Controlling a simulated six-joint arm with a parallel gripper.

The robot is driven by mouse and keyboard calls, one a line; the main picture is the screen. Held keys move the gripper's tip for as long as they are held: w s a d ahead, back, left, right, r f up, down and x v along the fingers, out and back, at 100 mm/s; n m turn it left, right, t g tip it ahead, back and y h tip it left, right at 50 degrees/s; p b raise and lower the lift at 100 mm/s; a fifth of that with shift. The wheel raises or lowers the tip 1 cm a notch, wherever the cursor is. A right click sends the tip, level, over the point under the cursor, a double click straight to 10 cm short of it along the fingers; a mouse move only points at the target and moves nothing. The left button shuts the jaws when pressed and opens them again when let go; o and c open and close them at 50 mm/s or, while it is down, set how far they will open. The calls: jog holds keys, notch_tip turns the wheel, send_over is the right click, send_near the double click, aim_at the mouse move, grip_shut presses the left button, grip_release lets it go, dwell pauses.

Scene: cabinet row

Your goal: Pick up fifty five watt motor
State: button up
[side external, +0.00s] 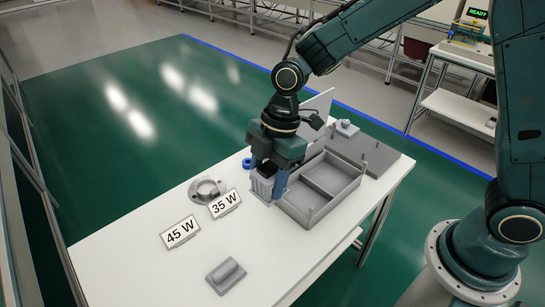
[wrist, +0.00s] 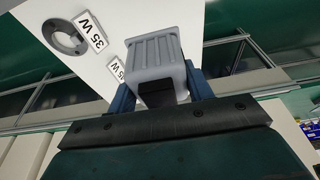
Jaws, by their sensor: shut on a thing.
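A grey ribbed box-shaped motor (side external: 262,188) with a dark top is between the blue fingers of my gripper (side external: 266,178), just left of the grey tray. The motor also shows large in the wrist view (wrist: 156,59), its ribbed grey body and black part between the two blue fingers (wrist: 158,92). My gripper is shut on it. I cannot tell whether its base touches the table. No 55 W label is readable. A 35 W sign (side external: 224,203) and a 45 W sign (side external: 181,232) stand on the table to the left.
The grey two-compartment tray (side external: 309,215) is close on the right, with a flat grey plate (side external: 378,150) behind it. A round grey flanged part (side external: 207,190) and a grey part on a base (side external: 226,275) lie on the white table (side external: 130,235). The table's front left is clear.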

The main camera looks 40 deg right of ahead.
jog(key=shift+r, duration=0.45)
jog(key=shift+d, duration=0.1)
